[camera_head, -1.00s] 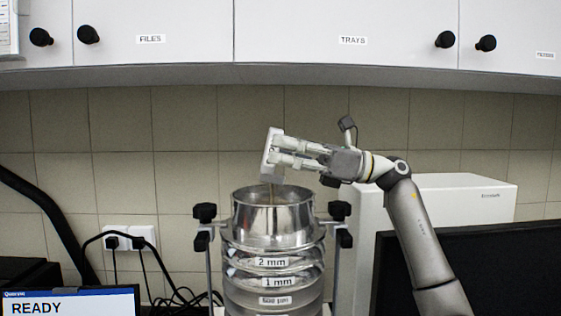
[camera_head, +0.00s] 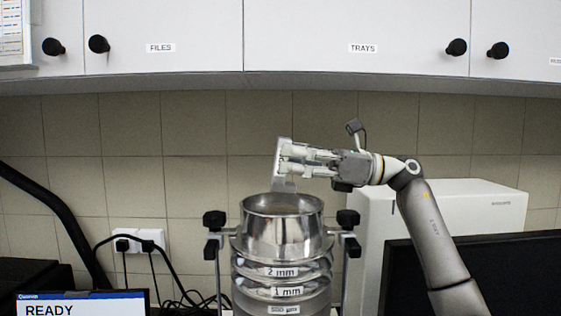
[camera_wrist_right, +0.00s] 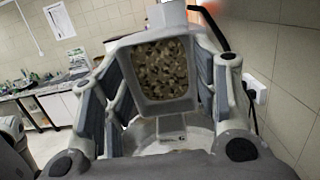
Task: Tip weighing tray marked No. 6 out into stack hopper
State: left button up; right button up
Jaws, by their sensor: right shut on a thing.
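The pale weighing tray (camera_head: 284,172) is held on its side, steeply tilted, just above the stack hopper. My right gripper (camera_head: 290,158) is shut on it. In the right wrist view the tray (camera_wrist_right: 122,75) sits between my fingers, with brown grains (camera_wrist_right: 158,68) showing inside its rim. The inside of the hopper is mostly hidden.
Sieves marked 2 mm and 1 mm (camera_head: 283,272) sit under the hopper, between clamp posts with black knobs (camera_head: 214,220). A white box (camera_head: 470,210) and a dark monitor (camera_head: 510,275) stand at right. A screen reading READY (camera_head: 80,304) is at lower left. Cabinets (camera_head: 350,25) hang above.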

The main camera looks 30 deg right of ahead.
aim_at(292, 184)
notch_tip(292, 184, up, 3)
jog(key=g+h+p, duration=0.1)
jog(key=h+p, duration=0.1)
jog(key=p, duration=0.4)
jog(key=g+h+p, duration=0.1)
jog(key=h+p, duration=0.2)
jog(key=p, duration=0.4)
jog(key=shift+s+f+g+h, duration=0.15)
jog(key=shift+f+g+h, duration=0.05)
jog(key=shift+g+h, duration=0.1)
jog(key=shift+f+h, duration=0.25)
jog(key=shift+h, duration=0.05)
jog(key=shift+g+h, duration=0.4)
jog(key=h, duration=0.1)
jog(key=r+g+h, duration=0.1)
jog(key=h, duration=0.1)
jog(key=shift+g, duration=0.3)
jog(key=shift+r+g+h, duration=0.25)
jog(key=shift+g+h, duration=0.15)
jog(key=shift+h, duration=1.1)
jog(key=shift+d+r+g+h, duration=0.1)
jog(key=shift+r+g+h, duration=0.1)
jog(key=shift+g+h, duration=0.5)
jog(key=shift+r+h, duration=0.15)
jog(key=shift+h, duration=0.65)
jog(key=shift+r+g+h, duration=0.25)
jog(key=shift+g+h, duration=0.35)
jog(key=shift+h, duration=0.2)
